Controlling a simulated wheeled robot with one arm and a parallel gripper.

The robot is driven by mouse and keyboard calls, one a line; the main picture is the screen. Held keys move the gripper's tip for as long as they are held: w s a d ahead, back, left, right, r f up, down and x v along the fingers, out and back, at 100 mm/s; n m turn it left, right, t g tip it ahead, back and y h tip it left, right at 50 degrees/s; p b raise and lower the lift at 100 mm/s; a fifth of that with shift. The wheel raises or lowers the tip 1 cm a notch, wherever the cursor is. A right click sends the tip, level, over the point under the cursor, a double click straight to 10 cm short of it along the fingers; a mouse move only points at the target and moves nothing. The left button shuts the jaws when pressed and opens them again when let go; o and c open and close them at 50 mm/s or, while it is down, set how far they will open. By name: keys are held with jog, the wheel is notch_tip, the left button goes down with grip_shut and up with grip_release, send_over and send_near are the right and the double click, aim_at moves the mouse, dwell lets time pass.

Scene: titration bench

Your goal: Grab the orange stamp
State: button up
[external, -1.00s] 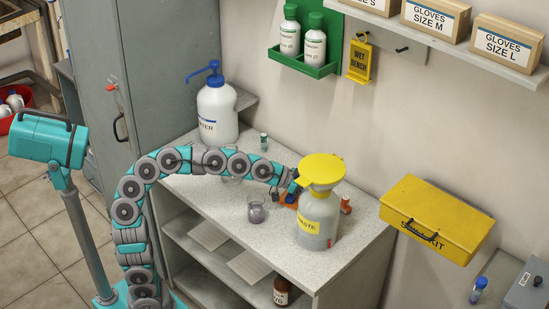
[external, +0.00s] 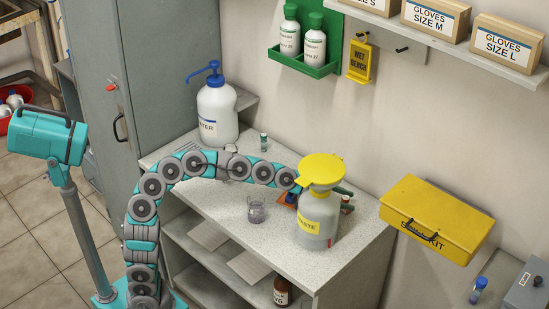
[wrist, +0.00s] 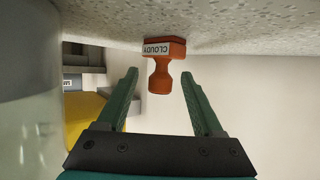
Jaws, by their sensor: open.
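The orange stamp (wrist: 160,67), labelled CLOUDY, stands on the speckled counter in the wrist view, which shows the counter at the top. My gripper (wrist: 160,77) is open, its two green fingers on either side of the stamp's handle with gaps, not touching it. In the external view, the fingertips (external: 344,194) show just right of the waste bottle (external: 318,222), by a small visible part of the stamp (external: 346,208). The bottle hides most of the gripper.
The waste bottle with its yellow funnel (external: 321,169) stands close beside my gripper. A water bottle (external: 217,112) stands at the back; the wall is behind the stamp.

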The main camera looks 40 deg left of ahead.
grip_shut()
dwell(0.4)
jog(key=shift+r, duration=0.1)
